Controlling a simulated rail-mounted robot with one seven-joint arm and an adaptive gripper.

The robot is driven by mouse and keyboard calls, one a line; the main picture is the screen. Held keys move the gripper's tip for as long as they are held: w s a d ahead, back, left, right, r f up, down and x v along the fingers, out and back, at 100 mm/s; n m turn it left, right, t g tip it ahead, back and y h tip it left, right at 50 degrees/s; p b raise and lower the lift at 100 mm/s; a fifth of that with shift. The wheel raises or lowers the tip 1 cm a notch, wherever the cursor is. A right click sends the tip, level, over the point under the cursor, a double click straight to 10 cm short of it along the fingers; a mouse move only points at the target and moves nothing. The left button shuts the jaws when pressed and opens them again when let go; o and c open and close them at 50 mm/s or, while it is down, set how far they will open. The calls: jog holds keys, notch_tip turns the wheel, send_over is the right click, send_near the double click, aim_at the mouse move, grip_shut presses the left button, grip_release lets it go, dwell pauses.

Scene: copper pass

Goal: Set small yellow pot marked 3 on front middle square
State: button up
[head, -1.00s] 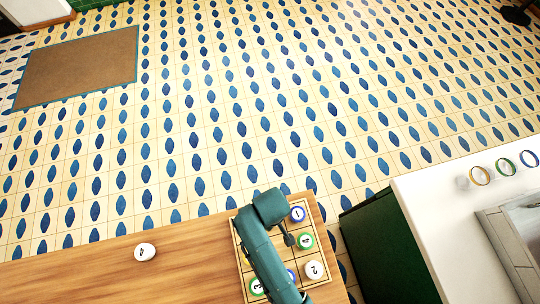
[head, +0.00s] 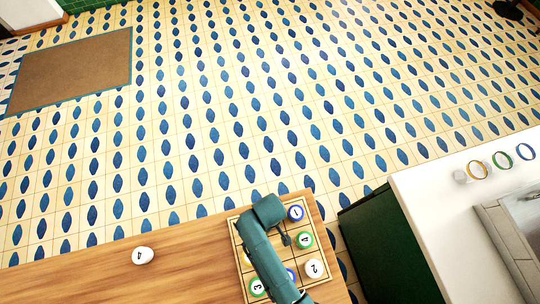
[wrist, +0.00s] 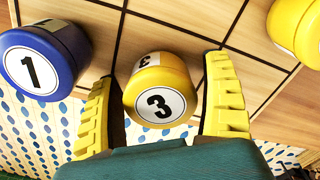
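In the wrist view the small yellow pot marked 3 (wrist: 160,92) stands between the two yellow fingers of my gripper (wrist: 160,75). The fingers are spread, with a narrow gap at the pot's sides, clearest on the right; I see no firm hold. The pot is at the gridded board (wrist: 160,42), in line with the blue pot marked 1 (wrist: 45,58) at left; whether its base touches the board I cannot tell. In the head view my arm covers this pot and my fingers, over the board (head: 236,225).
Another yellow pot (wrist: 300,28) is close by, right of my fingers. A white pot (head: 143,256) stands alone on the wooden counter (head: 190,250).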

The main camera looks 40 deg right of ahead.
notch_tip(320, 180, up, 12)
jog(key=shift+r+p, duration=0.15)
jog(key=shift+p, duration=0.45)
jog(key=w+r+m+t, duration=0.1)
jog(key=w+r+t, duration=0.4)
jog(key=w+r, duration=0.45)
jog(key=w+r+t, duration=0.5)
jog(key=w+r, duration=0.2)
jog(key=r, duration=0.6)
jog(key=s+a+r+m+t, duration=0.1)
jog(key=r+t, duration=0.5)
jog(key=r, duration=0.9)
jog(key=s+a+r+t, duration=0.1)
jog(key=s+r+t, duration=0.3)
jog(key=r, duration=1.2)
jog(key=shift+s+a+r+m+t, duration=0.2)
jog(key=shift+a+m+t, duration=0.2)
jog(key=shift+t, duration=0.7)
